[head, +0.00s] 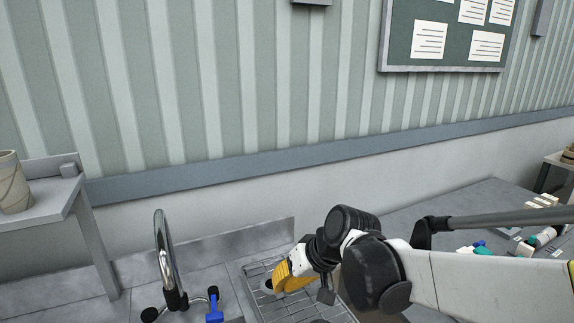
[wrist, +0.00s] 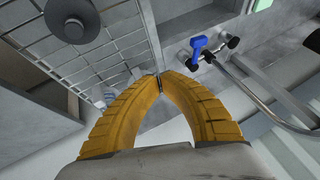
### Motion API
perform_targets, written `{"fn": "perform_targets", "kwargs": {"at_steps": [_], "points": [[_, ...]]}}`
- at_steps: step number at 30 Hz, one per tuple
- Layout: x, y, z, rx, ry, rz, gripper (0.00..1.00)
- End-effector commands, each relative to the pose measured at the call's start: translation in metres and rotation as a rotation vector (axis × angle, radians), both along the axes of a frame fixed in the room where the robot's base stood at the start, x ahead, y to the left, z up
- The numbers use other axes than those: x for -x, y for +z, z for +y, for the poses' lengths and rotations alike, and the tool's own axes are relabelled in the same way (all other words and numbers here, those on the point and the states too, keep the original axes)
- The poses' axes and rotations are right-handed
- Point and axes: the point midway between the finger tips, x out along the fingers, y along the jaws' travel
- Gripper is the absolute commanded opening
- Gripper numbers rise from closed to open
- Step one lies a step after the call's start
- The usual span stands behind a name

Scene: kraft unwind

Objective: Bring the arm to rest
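My arm reaches in from the right in the head view, its links bent above the counter. My gripper (head: 276,284) has yellow fingers and hangs over the wire rack (head: 262,304). In the wrist view the two fingers of my gripper (wrist: 161,76) curve together and their tips meet, with nothing seen between them. The wire rack (wrist: 117,45) shows on the left there. A grey round piece (wrist: 73,20) shows over the rack, at the upper left. The arm covers part of the rack in the head view.
A chrome faucet (head: 165,255) with a blue handle (head: 214,306) stands left of the rack. A grey side table (head: 50,200) holds a bucket (head: 12,185) at the far left. Several small items lie on the right-hand counter (head: 480,200), beyond my arm. A wall runs behind.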

Motion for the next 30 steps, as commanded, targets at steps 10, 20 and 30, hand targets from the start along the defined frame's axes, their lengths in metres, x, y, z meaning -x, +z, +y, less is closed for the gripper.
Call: {"fn": "perform_targets", "kwargs": {"at_steps": [10, 20, 30], "points": [[0.098, 0.021, -0.144, 0.200, -0.301, -0.124, 0.00], [0.154, 0.006, -0.206, 0.307, -0.444, -0.199, 0.00], [0.156, 0.006, -0.208, 0.312, -0.451, -0.202, 0.00]]}}
